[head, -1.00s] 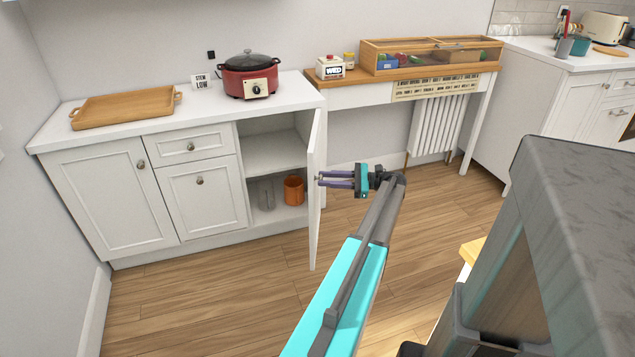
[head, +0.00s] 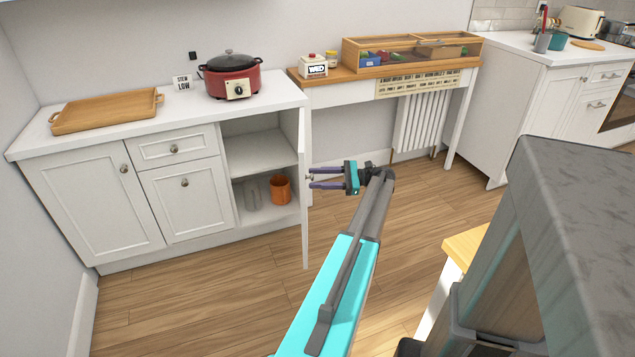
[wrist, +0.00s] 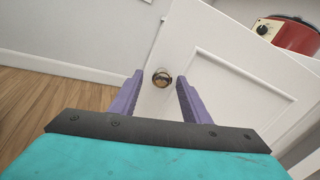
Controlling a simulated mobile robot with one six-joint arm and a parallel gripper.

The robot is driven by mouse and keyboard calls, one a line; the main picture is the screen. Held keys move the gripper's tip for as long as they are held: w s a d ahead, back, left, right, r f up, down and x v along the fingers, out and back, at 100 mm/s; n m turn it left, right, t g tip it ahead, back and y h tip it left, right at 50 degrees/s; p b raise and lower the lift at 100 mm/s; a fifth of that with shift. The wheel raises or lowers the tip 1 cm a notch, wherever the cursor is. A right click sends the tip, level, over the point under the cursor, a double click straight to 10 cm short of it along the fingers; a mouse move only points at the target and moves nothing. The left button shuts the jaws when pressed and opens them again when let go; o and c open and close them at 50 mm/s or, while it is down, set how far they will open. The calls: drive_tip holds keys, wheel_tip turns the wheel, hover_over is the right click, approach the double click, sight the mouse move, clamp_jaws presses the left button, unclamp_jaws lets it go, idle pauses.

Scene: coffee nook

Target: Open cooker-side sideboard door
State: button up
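The cooker-side sideboard door (head: 304,215) is the white panel door below the red cooker (head: 230,76). It stands swung well out from the sideboard (head: 90,215), nearly edge-on in the head view. Its round metal knob (wrist: 161,78) shows in the wrist view between my fingertips, with a gap on each side. My gripper (head: 310,178) is open at the door's outer face; it also shows in the wrist view (wrist: 160,77). Whether a finger touches the door is hard to tell.
The open compartment has a shelf (head: 262,154), with an orange mug (head: 281,190) and a clear glass (head: 251,194) below it. A wooden tray (head: 105,110) lies on the sideboard top. A narrow table (head: 375,84) stands to the right. The floor before the sideboard is clear.

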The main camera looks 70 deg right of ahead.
drive_tip(key=shift+d, duration=0.1)
drive_tip(key=b+v, duration=0.6)
drive_tip(key=v, duration=0.1)
idle(0.7)
drive_tip(key=shift+s+b, duration=0.2)
drive_tip(key=shift+b, duration=0.1)
drive_tip(key=shift+c, duration=0.4)
